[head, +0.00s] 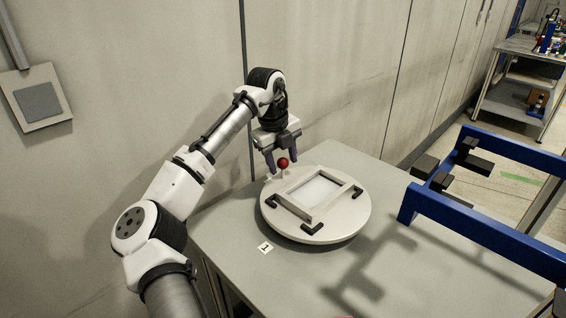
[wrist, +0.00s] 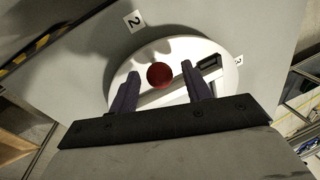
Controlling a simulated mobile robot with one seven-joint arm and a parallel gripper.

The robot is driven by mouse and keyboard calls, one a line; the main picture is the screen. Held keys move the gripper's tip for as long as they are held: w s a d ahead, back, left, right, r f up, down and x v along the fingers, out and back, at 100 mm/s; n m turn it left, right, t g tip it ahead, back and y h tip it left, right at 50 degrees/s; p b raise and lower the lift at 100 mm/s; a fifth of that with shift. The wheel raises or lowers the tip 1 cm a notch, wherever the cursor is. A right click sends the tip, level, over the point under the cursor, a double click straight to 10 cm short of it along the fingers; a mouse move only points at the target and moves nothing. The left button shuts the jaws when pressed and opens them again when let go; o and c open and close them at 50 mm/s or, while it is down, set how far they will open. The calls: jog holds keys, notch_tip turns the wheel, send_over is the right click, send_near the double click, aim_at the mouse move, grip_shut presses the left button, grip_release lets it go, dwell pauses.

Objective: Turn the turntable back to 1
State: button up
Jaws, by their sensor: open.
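The round white turntable (head: 354,224) lies on the grey table and carries a square frame (head: 315,194) with black corner pieces. A red ball knob (head: 283,163) stands on a short post at its far left edge. My gripper (head: 283,166) is open over that edge, its fingers pointing down on either side of the knob. In the wrist view the knob (wrist: 160,76) shows between the two fingertips, with gaps to both; contact is not visible. A label "1" (head: 265,248) lies on the table at the turntable's near left. Labels "2" (wrist: 134,20) and "3" (wrist: 239,60) show in the wrist view.
A blue frame (head: 480,225) with black blocks stands at the right and casts a shadow on the table (head: 290,285). Wall panels rise close behind the table. A shelf cart (head: 520,75) stands at the back right.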

jog(key=shift+d+f, duration=0.1)
jog(key=shift+f, duration=0.75)
jog(key=shift+w, duration=0.1)
jog(key=shift+c, duration=0.5)
grip_shut()
